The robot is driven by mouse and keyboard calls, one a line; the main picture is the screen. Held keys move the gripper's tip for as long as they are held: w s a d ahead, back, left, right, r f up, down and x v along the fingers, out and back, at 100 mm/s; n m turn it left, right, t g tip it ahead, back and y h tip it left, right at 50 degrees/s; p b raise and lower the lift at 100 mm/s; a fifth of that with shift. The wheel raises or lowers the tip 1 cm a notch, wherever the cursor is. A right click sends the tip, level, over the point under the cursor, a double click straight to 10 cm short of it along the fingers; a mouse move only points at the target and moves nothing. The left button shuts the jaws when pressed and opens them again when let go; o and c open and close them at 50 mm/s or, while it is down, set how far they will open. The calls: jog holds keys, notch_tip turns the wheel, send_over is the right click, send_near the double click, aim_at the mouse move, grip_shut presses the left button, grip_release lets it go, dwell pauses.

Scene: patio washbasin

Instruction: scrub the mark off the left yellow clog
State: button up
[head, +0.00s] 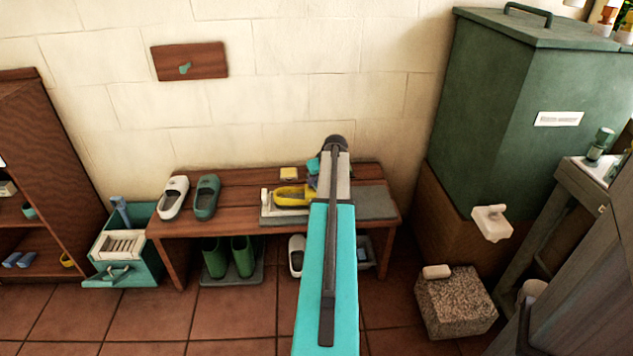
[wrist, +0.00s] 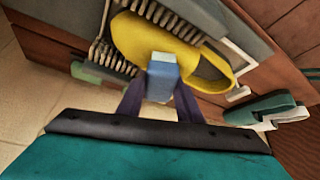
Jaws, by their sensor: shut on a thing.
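A yellow clog (head: 288,197) lies on a pale holder (head: 266,212) on the wooden bench. In the wrist view the clog (wrist: 140,40) lies between rows of bristles, its dark opening to the right. My gripper (wrist: 160,98) is shut on a blue block (wrist: 162,72), which appears over the near side of the clog. I cannot tell whether the block touches it. No mark shows on the visible yellow surface; the block hides part of it. In the head view my arm covers much of the gripper (head: 313,181).
A white clog (head: 173,198) and a green clog (head: 206,197) stand on the bench (head: 235,222) at left. A grey mat (head: 376,203) lies at right. Green boots (head: 242,256) stand underneath. A green bin (head: 500,110) stands further right. The bench between the green clog and holder is bare.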

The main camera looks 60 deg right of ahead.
jog(key=shift+w+a+f, duration=0.15)
jog(key=shift+w+a, duration=0.8)
jog(key=shift+w, duration=0.25)
jog(key=shift+s, duration=0.1)
jog(key=shift+s+d+p, duration=0.5)
jog(key=shift+s+d, duration=0.45)
jog(key=shift+s, duration=0.2)
jog(key=shift+w, duration=0.15)
jog(key=shift+w+a, duration=0.9)
jog(key=shift+w, duration=0.2)
